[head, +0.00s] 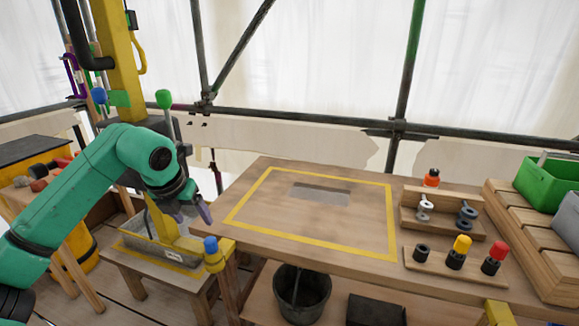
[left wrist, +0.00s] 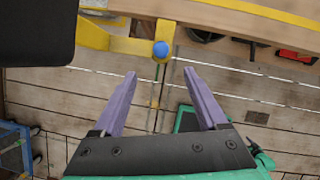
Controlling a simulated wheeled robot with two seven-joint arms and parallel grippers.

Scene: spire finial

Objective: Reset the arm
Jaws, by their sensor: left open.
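My left arm (head: 85,185), green with black joints, reaches in from the left of the head view. My left gripper (head: 195,212) has purple fingers and hangs beside the left edge of the wooden table (head: 420,285). In the left wrist view the same gripper (left wrist: 160,75) shows its two fingers spread apart with nothing between them. A blue knob on a yellow bracket (head: 211,246) is close by the fingers in the head view; this blue knob (left wrist: 161,51) lies beyond the fingertips in the wrist view. My right gripper is not in view.
A yellow outline (head: 392,215) frames a bare tabletop area with a grey slot (head: 320,194). Wooden racks with small coloured parts (head: 440,215) stand at the right, near a green crate (head: 545,185). A grey tray (head: 135,245) stands below left, a bucket (head: 302,292) under the table.

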